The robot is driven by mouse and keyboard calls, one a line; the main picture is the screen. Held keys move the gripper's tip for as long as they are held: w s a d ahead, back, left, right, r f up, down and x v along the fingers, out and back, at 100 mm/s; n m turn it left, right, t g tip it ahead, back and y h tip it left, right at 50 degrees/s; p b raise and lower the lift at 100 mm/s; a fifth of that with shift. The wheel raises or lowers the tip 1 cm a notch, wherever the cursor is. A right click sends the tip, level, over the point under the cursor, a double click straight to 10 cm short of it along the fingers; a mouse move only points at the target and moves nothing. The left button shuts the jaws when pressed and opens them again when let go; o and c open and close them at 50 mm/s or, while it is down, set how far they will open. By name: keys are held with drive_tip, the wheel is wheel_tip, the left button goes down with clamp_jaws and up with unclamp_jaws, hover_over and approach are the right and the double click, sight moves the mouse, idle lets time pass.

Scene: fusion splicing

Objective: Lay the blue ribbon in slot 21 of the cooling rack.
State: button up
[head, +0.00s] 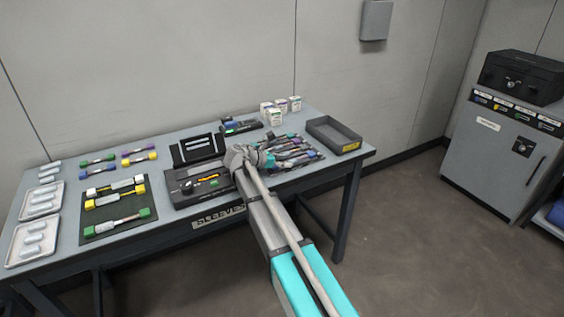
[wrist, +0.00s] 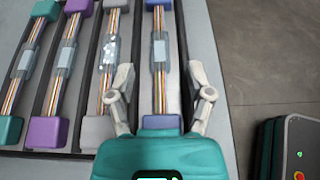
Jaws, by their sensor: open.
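In the wrist view a ribbon with blue-violet end blocks (wrist: 162,122) and a clear sleeve at its middle lies lengthwise in a row of ribbons, on the right of that row. My gripper (wrist: 162,93) is open, with one finger on each side of this ribbon and apart from it. The cooling rack (wrist: 190,25) is the grey slotted surface under the row; slot numbers are not legible. In the head view my gripper (head: 264,159) is at the left side of the row on the table's right half, and my arm hides part of it.
To the left in the wrist view lie ribbons with grey (wrist: 95,131), purple (wrist: 45,132) and teal (wrist: 11,129) ends. In the head view a black splicer (head: 185,190) stands left of my gripper, and a dark empty tray (head: 335,135) stands to the right.

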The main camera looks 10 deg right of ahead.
drive_tip(key=p+v, duration=0.4)
drive_tip(key=v, duration=0.8)
idle(0.5)
